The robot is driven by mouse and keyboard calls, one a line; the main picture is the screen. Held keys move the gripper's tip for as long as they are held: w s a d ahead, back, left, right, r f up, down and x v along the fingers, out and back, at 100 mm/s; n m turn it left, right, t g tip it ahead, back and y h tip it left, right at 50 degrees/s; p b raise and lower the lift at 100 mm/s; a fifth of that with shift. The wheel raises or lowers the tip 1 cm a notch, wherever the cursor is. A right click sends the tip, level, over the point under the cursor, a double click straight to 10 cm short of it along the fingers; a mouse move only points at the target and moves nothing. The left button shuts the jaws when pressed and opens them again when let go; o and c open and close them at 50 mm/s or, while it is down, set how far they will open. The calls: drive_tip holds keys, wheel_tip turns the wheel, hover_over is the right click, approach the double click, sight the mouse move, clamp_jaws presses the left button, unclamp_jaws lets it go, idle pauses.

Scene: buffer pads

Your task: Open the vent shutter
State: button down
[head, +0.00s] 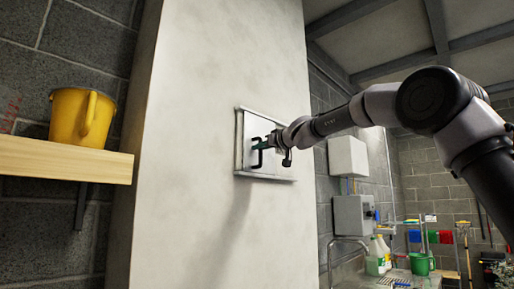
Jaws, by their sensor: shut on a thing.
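The vent shutter (248,150) is a small pale panel in a metal frame on the white wall column (190,130). Rails run along the top and bottom of its frame. A dark handle (256,158) stands out from the panel. My gripper (265,146) is at the shutter, at the end of my arm reaching in from the right. It is shut on the handle, though the fingertips are small and partly hidden. The right part of the shutter is partly hidden behind my gripper.
A yellow bucket (82,117) stands on a wooden shelf (60,160) at the left. White and grey wall boxes (348,156) hang right of the column. Bottles (380,252) and a green bucket (421,264) stand by a sink at the lower right. Space in front of the column is clear.

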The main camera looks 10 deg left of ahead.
sight(274, 154)
drive_tip(key=w+d, duration=0.2)
drive_tip(key=w, duration=0.1)
drive_tip(key=w+d, duration=0.2)
drive_tip(key=w, duration=0.2)
drive_tip(key=w+d, duration=0.2)
drive_tip(key=w, duration=0.1)
drive_tip(key=shift+w, duration=0.15)
drive_tip(key=c, duration=0.8)
unclamp_jaws()
drive_tip(key=shift+d, duration=0.1)
drive_tip(key=v, duration=1)
drive_tip(key=shift+s+d, duration=0.25)
drive_tip(key=shift+s, duration=0.05)
